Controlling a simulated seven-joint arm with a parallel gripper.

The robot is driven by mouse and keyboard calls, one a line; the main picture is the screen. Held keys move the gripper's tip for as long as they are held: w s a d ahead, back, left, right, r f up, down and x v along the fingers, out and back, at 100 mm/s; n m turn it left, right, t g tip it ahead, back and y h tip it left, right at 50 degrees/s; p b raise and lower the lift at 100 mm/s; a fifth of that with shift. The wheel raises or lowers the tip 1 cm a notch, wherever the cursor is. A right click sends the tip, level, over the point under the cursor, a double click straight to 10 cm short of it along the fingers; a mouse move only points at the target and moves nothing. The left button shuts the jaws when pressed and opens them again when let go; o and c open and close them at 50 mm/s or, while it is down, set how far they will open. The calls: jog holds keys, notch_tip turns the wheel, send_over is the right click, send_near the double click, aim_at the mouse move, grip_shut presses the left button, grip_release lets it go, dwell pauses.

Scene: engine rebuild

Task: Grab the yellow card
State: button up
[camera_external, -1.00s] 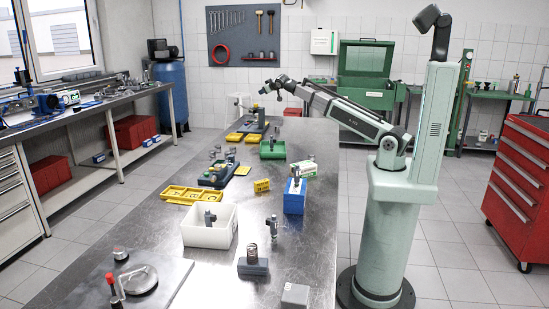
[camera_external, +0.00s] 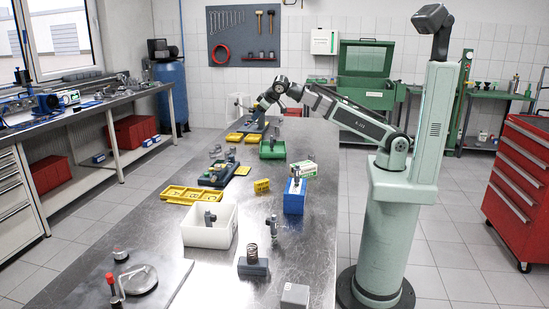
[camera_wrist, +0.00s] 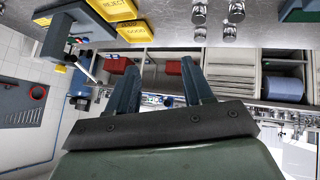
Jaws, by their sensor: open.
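Two yellow pieces could be the card. A flat yellow piece (camera_external: 242,170) lies on the bench beside a dark fixture, and a small upright yellow piece with dark marks (camera_external: 262,185) stands nearer, left of the blue box. I cannot tell which is the card. My gripper (camera_external: 258,104) is over the far end of the bench, well beyond both pieces and touching neither. In the wrist view my gripper (camera_wrist: 183,88) has its fingers wide apart with nothing between them. Neither yellow piece can be clearly identified there.
Yellow trays labelled REJECT (camera_wrist: 115,8) and GOOD (camera_wrist: 135,30) show in the wrist view. The bench also holds a green tray (camera_external: 272,153), a yellow tray (camera_external: 185,194), a white bin (camera_external: 208,236), a blue box (camera_external: 295,202) and a spring on a block (camera_external: 253,267).

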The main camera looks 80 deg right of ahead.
jog(key=s+a+f+n+g+y, duration=0.1)
jog(key=s+a+n+y, duration=0.15)
jog(key=a, duration=0.75)
jog(key=s+a+f+n+g+y, duration=0.1)
jog(key=s+a+f+n+y, duration=0.2)
jog(key=a, duration=0.7)
jog(key=n+g+y, duration=0.2)
jog(key=n, duration=0.2)
send_near(262, 181)
jog(key=shift+x, duration=5.25)
jog(key=shift+w+d, duration=0.1)
jog(key=shift+d, duration=0.05)
jog(key=shift+c, duration=0.2)
grip_shut()
